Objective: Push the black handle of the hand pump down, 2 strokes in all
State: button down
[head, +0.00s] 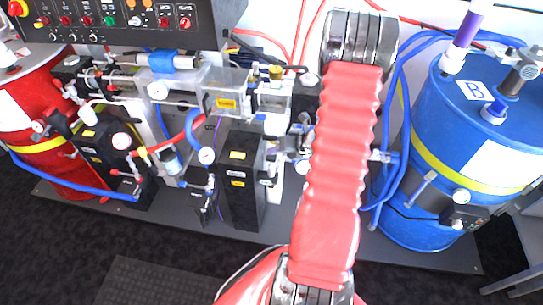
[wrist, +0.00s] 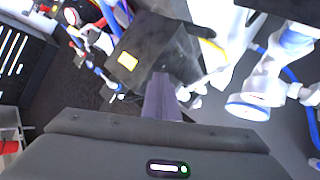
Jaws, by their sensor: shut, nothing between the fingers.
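My gripper (wrist: 163,82) shows in the wrist view as a dark narrow pair of fingers, shut and empty, rising from the wide dark wrist body. Its tips overlap a black block with a yellow label (wrist: 130,65) in the picture; I cannot tell whether they touch it. In the head view my red arm covers the middle right and the gripper is hidden. A black upright unit (head: 240,185) with yellow labels stands left of the arm, with smaller black parts (head: 205,197) beside it. I cannot make out for certain which part is the hand pump's handle.
A red drum (head: 45,110) stands at the left and a blue drum (head: 465,140) at the right. Gauges, valves and hoses crowd the middle. A black control panel (head: 130,22) is above. The dark floor (head: 75,235) in front is mostly clear.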

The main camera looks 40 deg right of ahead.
aim_at(274, 158)
jog(key=shift+r, duration=0.4)
jog(key=shift+r, duration=0.1)
jog(key=shift+r, duration=2.4)
